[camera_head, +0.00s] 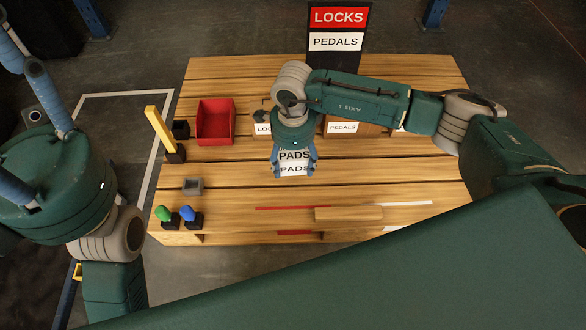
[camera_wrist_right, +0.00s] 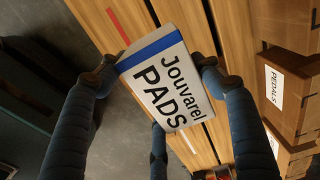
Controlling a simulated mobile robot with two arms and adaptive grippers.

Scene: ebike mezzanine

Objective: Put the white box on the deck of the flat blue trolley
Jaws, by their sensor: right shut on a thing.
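The white box (camera_wrist_right: 165,85) has a blue stripe and the words "Jouvarel PADS". It also shows in the head view (camera_head: 294,168), below my right gripper (camera_head: 294,160), over the wooden table. My right gripper (camera_wrist_right: 158,95) is shut on the box, with dark blue fingers on opposite sides and a third finger behind it. I cannot tell how high the box is above the planks. I cannot make out the flat blue trolley.
The wooden table (camera_head: 230,170) carries a red bin (camera_head: 215,122), a yellow bar (camera_head: 160,130), a small grey box (camera_head: 193,186) and green (camera_head: 163,214) and blue (camera_head: 188,213) knobs. A wooden block (camera_head: 348,213) lies near the front edge. Cardboard PEDALS boxes (camera_head: 343,127) stand behind.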

